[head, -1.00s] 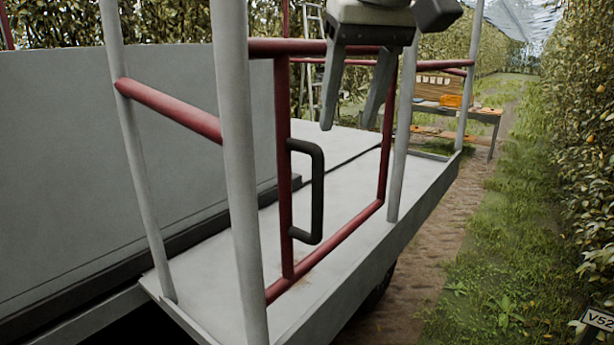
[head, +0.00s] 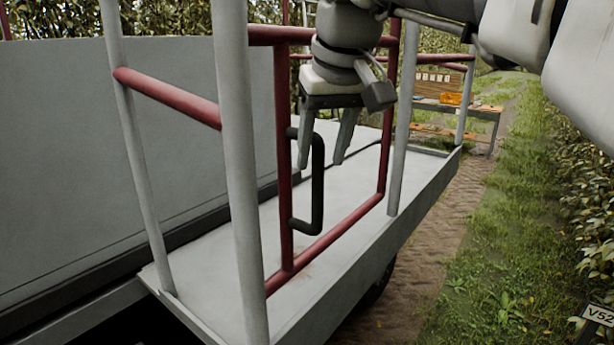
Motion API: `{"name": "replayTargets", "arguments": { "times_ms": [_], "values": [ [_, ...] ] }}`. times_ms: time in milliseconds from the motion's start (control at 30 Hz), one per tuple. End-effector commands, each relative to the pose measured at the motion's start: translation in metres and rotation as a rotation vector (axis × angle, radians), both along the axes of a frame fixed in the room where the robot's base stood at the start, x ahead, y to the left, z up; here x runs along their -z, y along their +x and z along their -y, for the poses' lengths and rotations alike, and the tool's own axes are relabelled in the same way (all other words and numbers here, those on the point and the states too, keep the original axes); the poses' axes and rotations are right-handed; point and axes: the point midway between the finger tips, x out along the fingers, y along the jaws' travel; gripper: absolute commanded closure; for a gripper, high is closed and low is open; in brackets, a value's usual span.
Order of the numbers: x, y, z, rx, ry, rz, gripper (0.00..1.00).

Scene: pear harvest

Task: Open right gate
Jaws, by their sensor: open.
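The right gate is a red tube frame (head: 341,230) between grey posts at the side of the platform, and it looks shut. Its black D-shaped handle (head: 318,190) stands upright on the gate's left upright bar. My gripper (head: 321,164) points down with its fingers spread, and holds nothing. In the picture the fingertips lie either side of the handle's upper part. I cannot tell from this one view how far the fingers are in depth from the handle.
A grey post (head: 238,190) stands in front, left of the gate. The grey platform floor (head: 220,290) is bare. A table (head: 485,114) with an orange crate (head: 452,98) stands farther back. The grass strip (head: 470,260) on the right is free, with a V52 sign (head: 598,315).

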Motion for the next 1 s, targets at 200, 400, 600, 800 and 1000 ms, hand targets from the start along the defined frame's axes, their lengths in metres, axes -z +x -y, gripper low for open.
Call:
{"name": "replayTargets", "arguments": {
  "times_ms": [200, 400, 600, 800, 1000],
  "values": [
    [0.031, 0.012, -0.004, 0.0, -0.001, -0.002, 0.45],
    [0.041, 0.016, -0.005, 0.0, 0.0, 0.0, 0.45],
    [0.042, 0.017, -0.005, 0.0, 0.0, 0.0, 0.45],
    [0.042, 0.016, -0.005, 0.0, 0.0, 0.0, 0.72],
    [0.041, 0.016, -0.005, 0.0, 0.0, 0.0, 1.0]
  ]
}}
